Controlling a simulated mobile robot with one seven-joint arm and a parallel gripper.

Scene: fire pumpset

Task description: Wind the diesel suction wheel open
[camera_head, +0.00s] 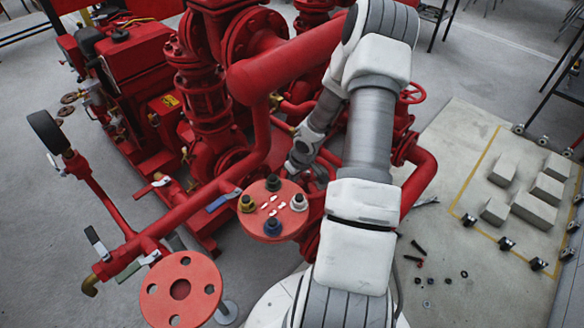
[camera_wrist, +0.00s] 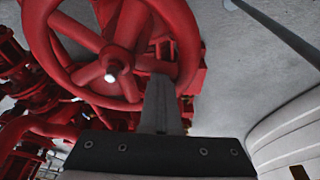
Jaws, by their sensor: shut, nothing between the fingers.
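A red spoked handwheel (camera_wrist: 117,60) with a pale nut at its hub fills the upper left of the wrist view. My gripper (camera_wrist: 160,82) reaches up from the bottom of that view with its fingers shut together and nothing between them. The fingertips overlap the lower right part of the wheel's rim. I cannot tell whether they touch it or pass between the spokes. In the head view my arm reaches down among the red pipes. The fingers and this wheel are not clear there, and no label shows which valve it belongs to.
Another small red handwheel (camera_head: 412,93) stands right of my arm in the head view. A red flange (camera_head: 272,222) with coloured knobs and an open pipe flange (camera_head: 181,290) lie in front. Pale blocks (camera_head: 534,210) sit on a marked floor slab at right.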

